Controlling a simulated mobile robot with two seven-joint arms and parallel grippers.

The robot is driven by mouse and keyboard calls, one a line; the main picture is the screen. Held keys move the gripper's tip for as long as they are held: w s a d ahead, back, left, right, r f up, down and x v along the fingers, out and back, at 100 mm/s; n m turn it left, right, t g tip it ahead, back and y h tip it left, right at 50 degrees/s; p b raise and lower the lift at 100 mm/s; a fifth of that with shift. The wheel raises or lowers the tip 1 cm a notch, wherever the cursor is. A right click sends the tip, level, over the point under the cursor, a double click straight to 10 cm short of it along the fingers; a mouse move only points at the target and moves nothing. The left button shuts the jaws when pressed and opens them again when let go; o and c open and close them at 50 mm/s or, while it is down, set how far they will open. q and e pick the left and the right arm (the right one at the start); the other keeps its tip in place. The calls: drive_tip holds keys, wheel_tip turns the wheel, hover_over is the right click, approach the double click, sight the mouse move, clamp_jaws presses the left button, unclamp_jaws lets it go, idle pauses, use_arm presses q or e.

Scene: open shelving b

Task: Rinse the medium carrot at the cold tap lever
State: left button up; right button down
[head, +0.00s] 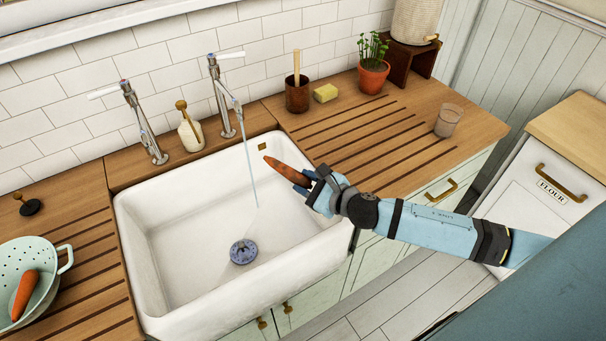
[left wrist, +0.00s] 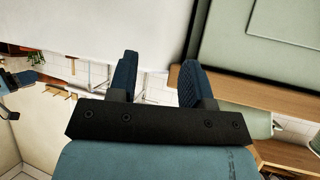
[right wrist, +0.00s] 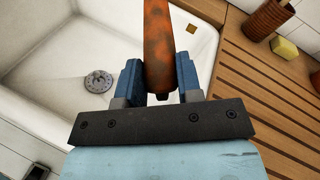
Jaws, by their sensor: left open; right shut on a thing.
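My right gripper (head: 308,184) is shut on an orange carrot (head: 284,169), which points out over the right side of the white sink (head: 180,318). The carrot also shows between the fingers in the right wrist view (right wrist: 158,45). The right-hand tap (head: 222,100) has a white lever (head: 232,55) on top. A thin water stream (head: 250,170) falls from it into the sink; in the head view the carrot is to its right, apart from it. My left gripper (left wrist: 158,75) is open and empty in the left wrist view; it is out of the head view.
A second tap (head: 142,122) with a white lever stands at left. A pale colander (head: 52,262) holds another carrot (head: 25,294). A soap bottle (head: 189,128), brush pot (head: 297,95), sponge (head: 325,93), plant (head: 372,72) and glass (head: 448,121) stand on the counter. The sink basin is clear around its drain (head: 243,251).

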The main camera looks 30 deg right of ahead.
sight(298, 176)
drive_tip(key=shift+f, duration=0.15)
drive_tip(key=shift+w+f, duration=0.2)
drive_tip(key=shift+w, duration=0.4)
drive_tip(key=shift+d+b+x, duration=0.15)
drive_tip(key=shift+b+x, duration=0.1)
drive_tip(key=shift+x, duration=0.35)
drive_tip(key=shift+d+b+x, duration=0.15)
drive_tip(key=shift+b+x, duration=0.05)
drive_tip(key=shift+x, duration=0.45)
drive_tip(key=w+d+b+x, duration=0.1)
drive_tip(key=d+x, duration=0.1)
drive_tip(key=x, duration=0.8)
drive_tip(key=shift+b, duration=0.35)
drive_tip(key=shift+r, duration=0.1)
drive_tip(key=shift+d, duration=0.25)
drive_tip(key=shift+d, duration=0.45)
drive_tip(key=shift+a, duration=0.15)
